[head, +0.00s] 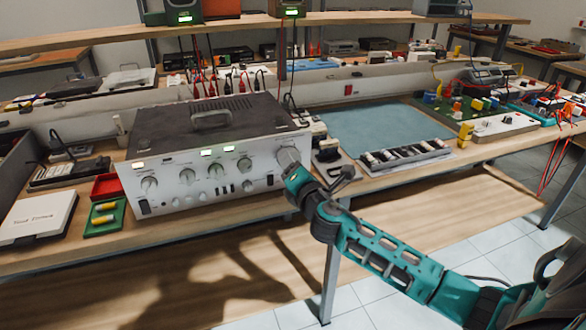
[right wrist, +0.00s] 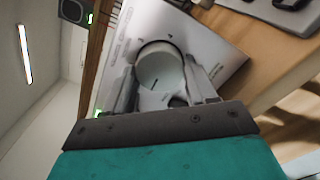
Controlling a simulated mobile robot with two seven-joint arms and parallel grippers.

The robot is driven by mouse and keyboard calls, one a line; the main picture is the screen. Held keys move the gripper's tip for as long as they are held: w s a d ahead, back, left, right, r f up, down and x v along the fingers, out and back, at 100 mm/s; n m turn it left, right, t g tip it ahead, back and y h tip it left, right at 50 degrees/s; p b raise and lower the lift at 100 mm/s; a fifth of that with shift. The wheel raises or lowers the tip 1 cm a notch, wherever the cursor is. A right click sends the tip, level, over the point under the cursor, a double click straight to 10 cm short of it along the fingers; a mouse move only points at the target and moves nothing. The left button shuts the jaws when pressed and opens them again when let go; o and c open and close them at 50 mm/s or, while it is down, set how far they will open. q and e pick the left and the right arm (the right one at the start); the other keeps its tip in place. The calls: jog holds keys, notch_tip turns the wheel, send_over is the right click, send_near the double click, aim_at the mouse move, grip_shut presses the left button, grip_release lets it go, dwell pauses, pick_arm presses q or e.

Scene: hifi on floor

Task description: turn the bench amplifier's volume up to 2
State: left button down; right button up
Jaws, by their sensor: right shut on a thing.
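The bench amplifier (head: 218,190) is a silver-fronted unit with a dark top and a row of knobs, standing on the wooden bench. A large round silver knob (head: 287,155) sits at the right end of its front panel. In the right wrist view the same knob (right wrist: 160,65) lies between the two fingers. My right gripper (head: 291,168) is shut on this knob, with a finger on either side of it; it also shows in the right wrist view (right wrist: 163,84). The scale marks around the knob are too small to read. My left gripper is not in view.
A green tray (head: 118,226) with yellow parts and a white box (head: 37,218) are left of the amplifier. A blue mat (head: 372,128) and a rack of small parts (head: 405,157) are to its right. A shelf with instruments runs behind.

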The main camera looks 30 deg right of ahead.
jog(key=m, duration=0.3)
jog(key=shift+m, duration=0.4)
jog(key=m, duration=0.2)
jog(key=shift+m+b, duration=0.3)
jog(key=m, duration=0.4)
jog(key=shift+r, duration=0.1)
pick_arm(q)
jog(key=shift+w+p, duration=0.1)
jog(key=shift+p, duration=0.3)
pick_arm(e)
jog(key=shift+m, duration=1.3)
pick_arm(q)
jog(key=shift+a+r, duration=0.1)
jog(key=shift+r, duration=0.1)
pick_arm(e)
jog(key=o, duration=1.1)
jog(key=shift+c, duration=0.2)
jog(key=shift+s, duration=0.15)
jog(key=v, duration=1.2)
jog(key=shift+s, duration=0.35)
